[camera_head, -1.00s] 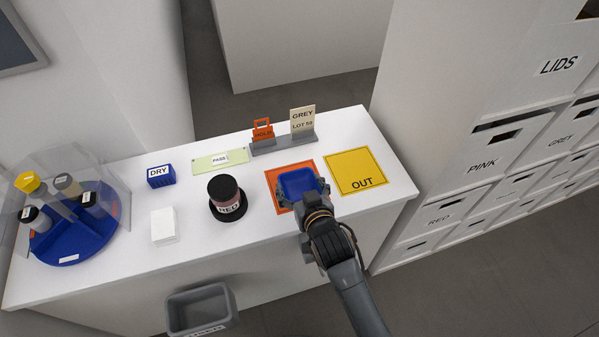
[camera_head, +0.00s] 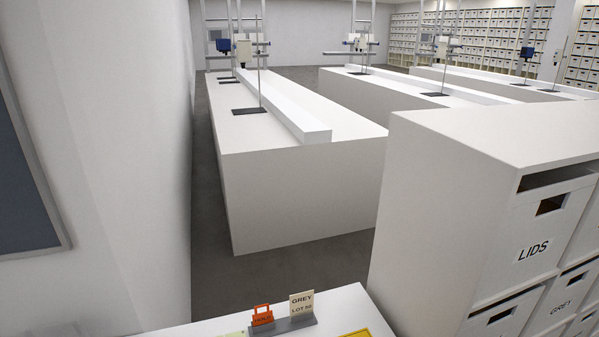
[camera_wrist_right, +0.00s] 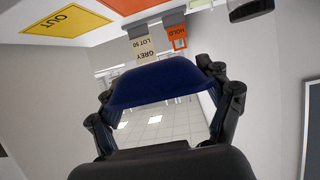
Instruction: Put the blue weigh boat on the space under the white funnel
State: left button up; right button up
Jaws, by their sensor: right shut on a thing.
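The blue weigh boat (camera_wrist_right: 160,84) is between the two fingers of my right gripper (camera_wrist_right: 163,90) in the right wrist view, clear of the counter. My right gripper is shut on it. Neither shows in the head view now. On the far benches in the head view stand several metal stands with small white and blue parts. A white part (camera_head: 243,49) is on the nearest bench's stand; it is too small to tell whether it is a funnel. My left gripper is not in view.
The near counter (camera_head: 345,303) carries the orange HOLD sign (camera_head: 262,316), the GREY LOT 50 card (camera_head: 302,304) and the yellow OUT mat (camera_wrist_right: 64,20). A drawer cabinet (camera_head: 470,190) stands at right. Grey floor (camera_head: 215,190) runs between the wall and the long white bench (camera_head: 300,190).

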jog(key=w+d+r+m+h+b, duration=0.1)
jog(key=w+d+r+b, duration=0.1)
jog(key=d+b, duration=0.3)
jog(key=w+d+r+m+h+b, duration=0.2)
jog(key=d+r+b, duration=0.3)
jog(key=d, duration=0.7)
jog(key=shift+t+b, duration=0.3)
jog(key=shift+b, duration=0.05)
